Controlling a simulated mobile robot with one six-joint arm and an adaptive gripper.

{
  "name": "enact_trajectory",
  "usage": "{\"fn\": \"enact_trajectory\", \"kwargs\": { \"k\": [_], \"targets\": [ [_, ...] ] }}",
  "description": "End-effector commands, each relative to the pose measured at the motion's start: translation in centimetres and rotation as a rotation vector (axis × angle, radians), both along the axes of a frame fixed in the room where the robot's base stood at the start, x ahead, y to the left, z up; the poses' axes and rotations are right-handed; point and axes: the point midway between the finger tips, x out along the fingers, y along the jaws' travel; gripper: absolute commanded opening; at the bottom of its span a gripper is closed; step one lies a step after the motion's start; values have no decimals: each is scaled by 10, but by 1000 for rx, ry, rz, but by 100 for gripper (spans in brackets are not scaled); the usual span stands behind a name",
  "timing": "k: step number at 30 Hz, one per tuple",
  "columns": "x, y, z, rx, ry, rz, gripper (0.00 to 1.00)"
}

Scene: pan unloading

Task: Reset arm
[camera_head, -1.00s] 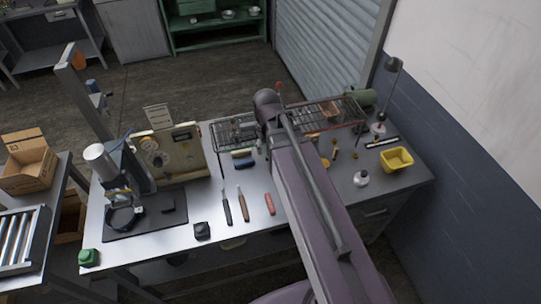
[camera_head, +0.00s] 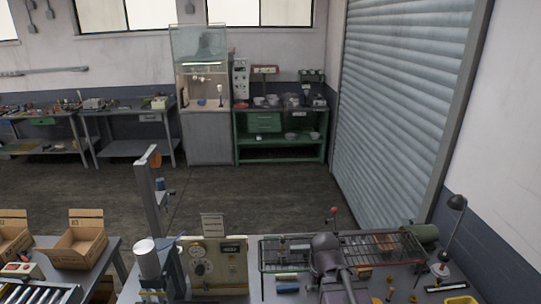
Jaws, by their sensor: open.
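My arm (camera_head: 330,268) reaches up from the bottom edge in the head view, a purple-grey link ending in a dark rounded joint. That joint overlaps the wire rack (camera_head: 285,256) on the workbench. My gripper does not show; it is hidden behind my arm or out of the picture.
The workbench carries a beige gauge box (camera_head: 222,268), a cylinder-topped machine (camera_head: 150,262), a desk lamp (camera_head: 452,225) and a yellow bin (camera_head: 462,299). Cardboard boxes (camera_head: 80,240) stand at left. A green shelf unit (camera_head: 305,150) stands far back; open floor lies between.

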Motion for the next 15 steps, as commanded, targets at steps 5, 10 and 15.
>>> {"fn": "enact_trajectory", "kwargs": {
  "k": [5,10,15],
  "targets": [
    [0,0,-39,0,0,1,68],
    [0,0,-71,0,0,1,68],
    [0,1,-101,0,0,2,68]
  ]
}}
